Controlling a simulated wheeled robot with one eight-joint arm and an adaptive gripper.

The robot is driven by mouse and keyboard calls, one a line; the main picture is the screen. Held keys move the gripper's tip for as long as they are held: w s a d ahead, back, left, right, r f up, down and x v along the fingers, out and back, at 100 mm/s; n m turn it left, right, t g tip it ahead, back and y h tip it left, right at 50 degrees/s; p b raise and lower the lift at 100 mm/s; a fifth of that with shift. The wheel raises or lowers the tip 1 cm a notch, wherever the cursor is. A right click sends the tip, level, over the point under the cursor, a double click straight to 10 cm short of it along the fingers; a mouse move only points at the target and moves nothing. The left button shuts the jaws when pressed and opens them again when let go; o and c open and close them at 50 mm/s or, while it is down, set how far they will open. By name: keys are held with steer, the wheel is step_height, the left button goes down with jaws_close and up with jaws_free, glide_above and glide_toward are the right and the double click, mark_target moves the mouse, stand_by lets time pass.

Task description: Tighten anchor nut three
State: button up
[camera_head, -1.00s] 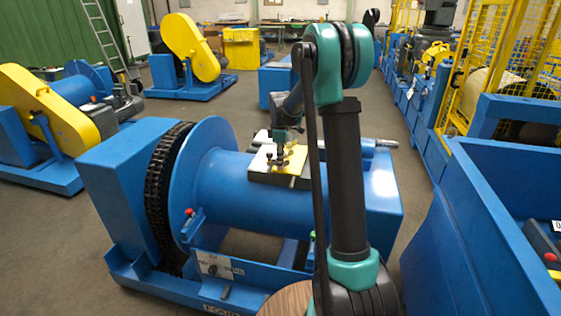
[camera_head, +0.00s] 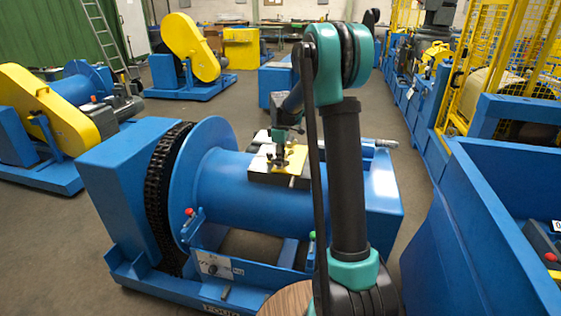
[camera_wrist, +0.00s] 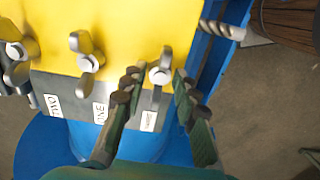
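A yellow plate (camera_wrist: 130,25) carries several metal wing nuts, with a grey labelled strip (camera_wrist: 75,100) along its edge. The wing nut (camera_wrist: 160,74) at the right of the row is upright between my gripper's fingers (camera_wrist: 158,88). The label below that nut (camera_wrist: 148,121) is too small to read. A middle wing nut (camera_wrist: 88,62) stands to its left, above a label that seems to read ONE. The fingers are apart, with gaps beside the nut; whether one touches it I cannot tell. In the head view my gripper (camera_head: 279,152) is low over the yellow plate (camera_head: 295,160) on the blue drum.
The blue drum machine (camera_head: 220,190) has a black chain (camera_head: 157,190) at its left. A threaded rod (camera_wrist: 222,30) sticks out beside the plate in the wrist view. A blue enclosure (camera_head: 480,240) stands at the right, with open floor between.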

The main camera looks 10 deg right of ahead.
step_height(320, 180, up, 12)
steer(key=shift+s, duration=0.2)
stand_by(0.4)
steer(key=s+d+f+m+t, duration=0.1)
steer(key=s+f+m, duration=0.3)
steer(key=s, duration=0.7)
steer(key=s+d+f+m+t, duration=0.1)
steer(key=s+f+m, duration=0.4)
steer(key=s, duration=0.7)
steer(key=s+d+f+m+t, duration=0.1)
steer(key=s+d+f+m, duration=0.1)
steer(key=s+f+m, duration=0.2)
steer(key=s+f, duration=0.3)
steer(key=s, duration=0.5)
steer(key=shift+d+t, duration=0.2)
steer(key=shift+t, duration=0.2)
